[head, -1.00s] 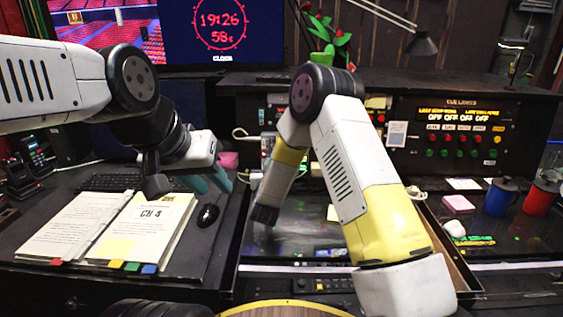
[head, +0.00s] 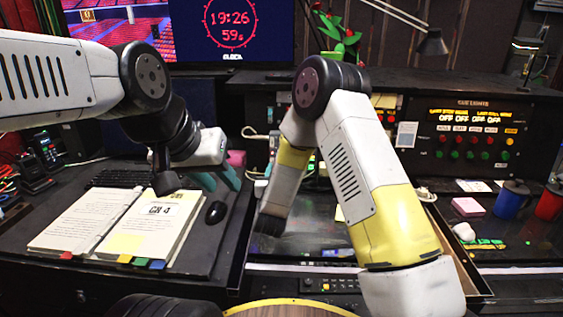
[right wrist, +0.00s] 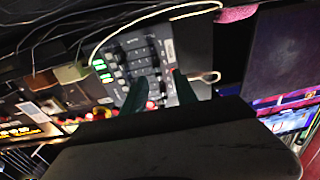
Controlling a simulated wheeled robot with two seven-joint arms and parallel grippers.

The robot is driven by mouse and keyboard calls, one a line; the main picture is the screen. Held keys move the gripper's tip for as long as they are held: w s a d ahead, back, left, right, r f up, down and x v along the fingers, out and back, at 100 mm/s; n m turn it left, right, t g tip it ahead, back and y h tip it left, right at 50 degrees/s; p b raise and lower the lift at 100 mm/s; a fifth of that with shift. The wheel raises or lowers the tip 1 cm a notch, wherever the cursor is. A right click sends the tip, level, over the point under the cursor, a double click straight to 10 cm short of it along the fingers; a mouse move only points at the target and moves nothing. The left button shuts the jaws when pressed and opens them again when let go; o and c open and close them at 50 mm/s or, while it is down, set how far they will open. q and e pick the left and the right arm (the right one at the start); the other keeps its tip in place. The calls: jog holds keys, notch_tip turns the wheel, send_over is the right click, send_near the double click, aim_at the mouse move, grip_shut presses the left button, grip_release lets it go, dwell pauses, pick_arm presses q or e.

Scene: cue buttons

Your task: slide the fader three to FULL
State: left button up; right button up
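A dark fader panel (right wrist: 148,60) with rows of small caps and lit green buttons shows in the right wrist view. I cannot tell which fader is number three or how far it is set. My right gripper (right wrist: 160,90) is open, with its two dark teal fingers apart in front of the panel; contact cannot be told. In the head view my right arm hides its own fingers and most of the panel. My left gripper (head: 222,182) is open and empty above the desk, near the mouse and the open binder.
An open binder (head: 75,222) marked CH 4 and a black mouse (head: 216,212) lie on the left. A cue lights panel (head: 470,135) stands at the back right. Blue (head: 511,197) and red (head: 549,201) mugs and a pink pad (head: 467,207) are at the right.

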jog(key=shift+s, duration=1.6)
jog(key=s+d+r+g+y, duration=0.2)
jog(key=d+r+g, duration=0.15)
jog(key=r, duration=0.45)
jog(key=s+d+r+g+y, duration=0.2)
jog(key=d+r, duration=0.2)
jog(key=r, duration=0.3)
jog(key=s+d+r+g, duration=0.1)
jog(key=s+d, duration=0.3)
jog(key=s, duration=0.5)
jog(key=s+d+r+g+h, duration=0.1)
jog(key=s+d+g, duration=0.2)
jog(key=s, duration=0.6)
jog(key=s+d+g, duration=0.2)
jog(key=s+d, duration=0.4)
jog(key=s, duration=0.3)
jog(key=shift+d+r+n+h, duration=0.15)
jog(key=shift+r+n+h, duration=0.15)
jog(key=shift+r+h, duration=0.1)
